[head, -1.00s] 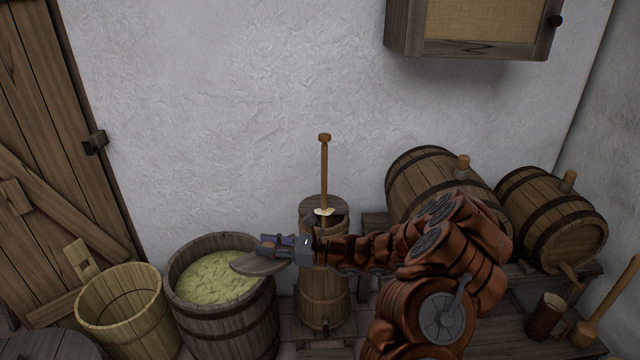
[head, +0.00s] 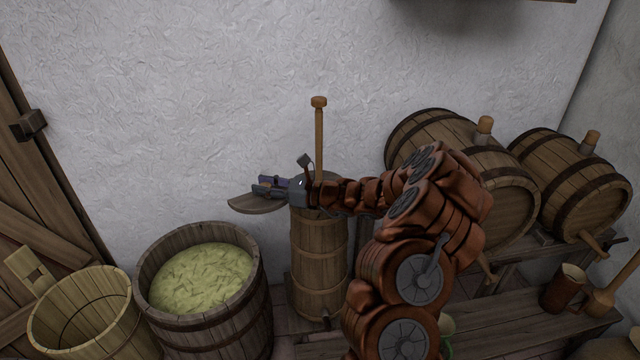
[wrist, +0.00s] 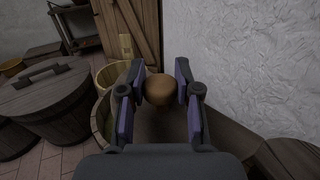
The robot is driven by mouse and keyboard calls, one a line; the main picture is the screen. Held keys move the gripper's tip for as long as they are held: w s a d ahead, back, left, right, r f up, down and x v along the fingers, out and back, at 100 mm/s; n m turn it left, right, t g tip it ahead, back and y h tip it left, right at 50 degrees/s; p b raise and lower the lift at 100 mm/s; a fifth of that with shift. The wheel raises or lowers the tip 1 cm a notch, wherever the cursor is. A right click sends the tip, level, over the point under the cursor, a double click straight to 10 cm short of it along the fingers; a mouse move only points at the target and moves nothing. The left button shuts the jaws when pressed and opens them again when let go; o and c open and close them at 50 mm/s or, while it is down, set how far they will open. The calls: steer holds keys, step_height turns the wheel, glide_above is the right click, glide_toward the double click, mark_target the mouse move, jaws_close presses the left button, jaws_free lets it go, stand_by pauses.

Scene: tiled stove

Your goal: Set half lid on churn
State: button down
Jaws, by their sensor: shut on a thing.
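The half lid (head: 256,205) is a dark wooden half disc with a round tan knob (wrist: 160,90). My gripper (head: 268,187) is shut on that knob and holds the lid roughly level in the air, left of the churn's top. In the wrist view the knob sits between the purple-padded fingers (wrist: 160,98). The churn (head: 318,262) is a tall, narrow hooped wooden vessel against the wall. A dasher staff (head: 319,140) stands upright from it. My wrist and forearm cover most of the churn's top, so its opening is hidden in the head view.
A wide tub of shredded greens (head: 202,278) stands left of the churn, with an empty pale bucket (head: 80,315) beyond it. Two barrels (head: 465,175) (head: 575,190) lie on a rack at right. A mug (head: 563,288) is on the low bench. The wall is close behind.

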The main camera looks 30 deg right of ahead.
steer(key=d+f+m+t+h+b, duration=0.1)
steer(key=d+b, duration=0.4)
steer(key=w+d+m+t+h+b, duration=0.1)
steer(key=d+h+b, duration=0.1)
steer(key=d+b, duration=0.2)
steer(key=d+f+m+t+h+b, duration=0.1)
steer(key=d+b, duration=0.4)
steer(key=d, duration=0.3)
steer(key=shift+w+f+m+h+b, duration=0.15)
steer(key=shift+f+m+h+b, duration=0.2)
steer(key=shift+m+h, duration=0.05)
step_height(320, 180, down, 6)
steer(key=d+b, duration=0.1)
steer(key=b, duration=0.7)
steer(key=shift+d+f+h, duration=0.15)
steer(key=shift+h, duration=0.15)
steer(key=shift+f, duration=0.55)
steer(key=c, duration=0.7)
jaws_free()
